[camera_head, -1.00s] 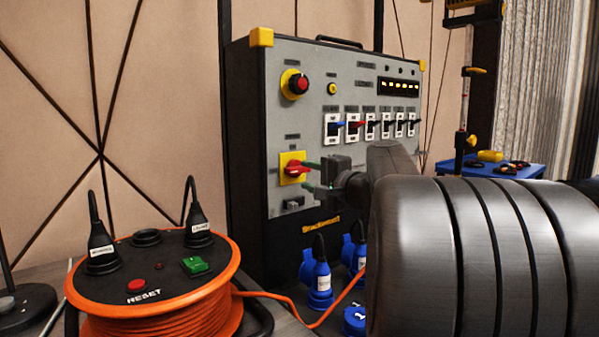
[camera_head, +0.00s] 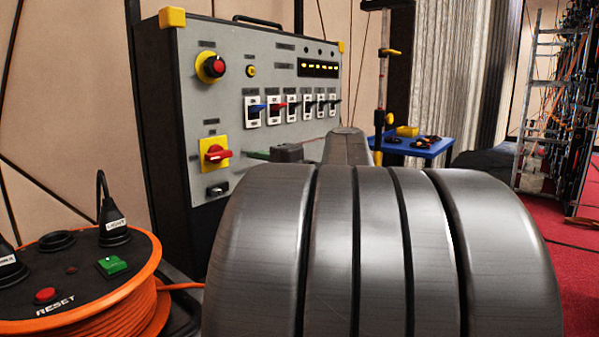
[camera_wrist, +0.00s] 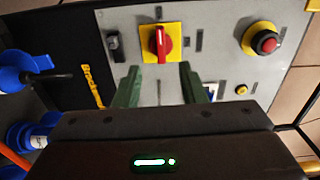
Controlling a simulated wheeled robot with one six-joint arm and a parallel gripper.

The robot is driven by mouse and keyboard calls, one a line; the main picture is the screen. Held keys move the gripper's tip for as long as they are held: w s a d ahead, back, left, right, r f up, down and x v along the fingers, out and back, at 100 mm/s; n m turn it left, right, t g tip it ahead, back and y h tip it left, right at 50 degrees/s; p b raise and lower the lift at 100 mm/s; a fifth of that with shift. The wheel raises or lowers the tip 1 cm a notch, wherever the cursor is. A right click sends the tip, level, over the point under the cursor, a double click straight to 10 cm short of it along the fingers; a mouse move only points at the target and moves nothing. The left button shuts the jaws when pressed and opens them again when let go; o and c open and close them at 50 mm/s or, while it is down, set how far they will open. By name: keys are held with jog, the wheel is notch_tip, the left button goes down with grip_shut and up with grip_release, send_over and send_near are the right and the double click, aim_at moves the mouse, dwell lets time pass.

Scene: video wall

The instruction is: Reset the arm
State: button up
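My gripper (camera_wrist: 160,76) is open and empty. Its two green fingers stand apart in front of the grey control panel (camera_wrist: 215,58). The red rotary switch on its yellow plate (camera_wrist: 159,43) lies beyond the gap between the fingertips, with nothing gripped. In the head view the gripper (camera_head: 256,155) shows small, just right of the yellow plate with the red switch (camera_head: 216,154). The switch handle lies about level there. My arm's ribbed grey links hide most of the gripper and the panel's lower right.
An orange cable reel (camera_head: 100,290) with a red reset button stands at lower left. The panel also carries a red emergency button (camera_head: 214,66) and a row of toggle switches (camera_head: 293,107). Blue plugs (camera_wrist: 30,65) sit near the panel's foot. A blue table (camera_head: 425,149) stands behind right.

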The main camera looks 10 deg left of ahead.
aim_at(216, 157)
jog(key=b+x, duration=0.2)
jog(key=x, duration=1.1)
jog(key=shift+w+a, duration=0.25)
jog(key=shift+a, duration=0.05)
